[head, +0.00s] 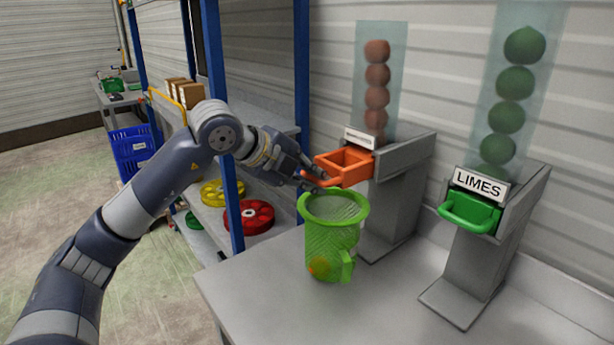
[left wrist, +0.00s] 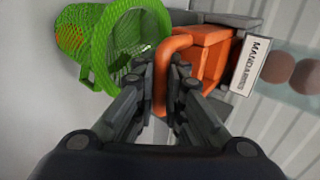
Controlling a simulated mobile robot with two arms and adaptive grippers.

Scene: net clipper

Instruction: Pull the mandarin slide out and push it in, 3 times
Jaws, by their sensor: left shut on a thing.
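The orange mandarin slide (head: 346,165) sticks out from the front of its grey dispenser (head: 402,165), above the rim of a green net basket (head: 333,235). A clear tube (head: 380,75) with several mandarins stands over it. My left gripper (head: 318,178) is shut on the slide's handle. In the left wrist view the slide (left wrist: 202,55) has its handle between my left gripper's fingers (left wrist: 163,75). The "MANDARINES" label (left wrist: 251,64) is beside it. One orange fruit (head: 319,266) shows low in the basket. My right gripper is not in view.
A second dispenser with a green slide (head: 470,210), labelled LIMES, stands to the right. Blue shelf posts (head: 302,70) and a shelf with yellow and red discs (head: 250,216) are behind my arm. The table (head: 380,310) is bare in front.

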